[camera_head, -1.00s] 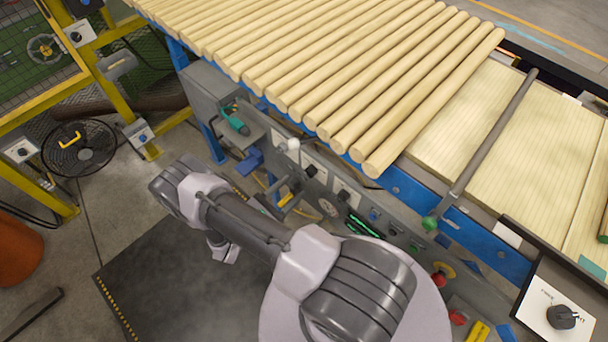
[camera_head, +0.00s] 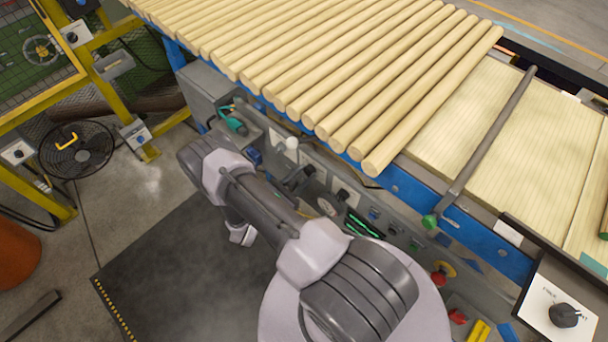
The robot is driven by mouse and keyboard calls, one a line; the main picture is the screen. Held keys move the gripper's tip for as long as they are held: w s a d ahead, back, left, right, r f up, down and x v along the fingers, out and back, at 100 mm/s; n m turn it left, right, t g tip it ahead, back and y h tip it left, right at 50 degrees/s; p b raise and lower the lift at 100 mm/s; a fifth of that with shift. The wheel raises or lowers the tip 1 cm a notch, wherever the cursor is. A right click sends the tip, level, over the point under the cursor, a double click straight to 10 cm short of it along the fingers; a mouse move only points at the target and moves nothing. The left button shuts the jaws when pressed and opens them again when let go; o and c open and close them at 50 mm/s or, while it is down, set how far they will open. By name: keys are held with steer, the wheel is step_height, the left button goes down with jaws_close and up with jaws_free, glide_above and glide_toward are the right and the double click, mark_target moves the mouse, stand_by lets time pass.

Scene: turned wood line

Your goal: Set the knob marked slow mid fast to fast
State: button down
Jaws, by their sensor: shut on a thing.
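A grey control panel (camera_head: 405,238) runs along the front of the blue conveyor. My gripper (camera_head: 300,178) is a small dark shape at the panel, partly hidden behind my arm. It is shut on a black knob (camera_head: 309,170), which it mostly covers. The knob's pointer and its markings cannot be read from here. Another black knob (camera_head: 342,195) on a white plate sits just right of my gripper. A big black knob (camera_head: 564,315) on a white plate is at the lower right.
Close by on the panel are a white ball-topped lever (camera_head: 291,143), a green-lit display (camera_head: 365,225) and red buttons (camera_head: 438,279). A fan (camera_head: 77,150) stands at the left.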

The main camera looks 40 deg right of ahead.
steer(key=shift+m, duration=0.4)
steer(key=m+b, duration=0.4)
steer(key=m, duration=1.9)
steer(key=shift+f, duration=0.1)
stand_by(0.4)
steer(key=c, duration=1)
jaws_free()
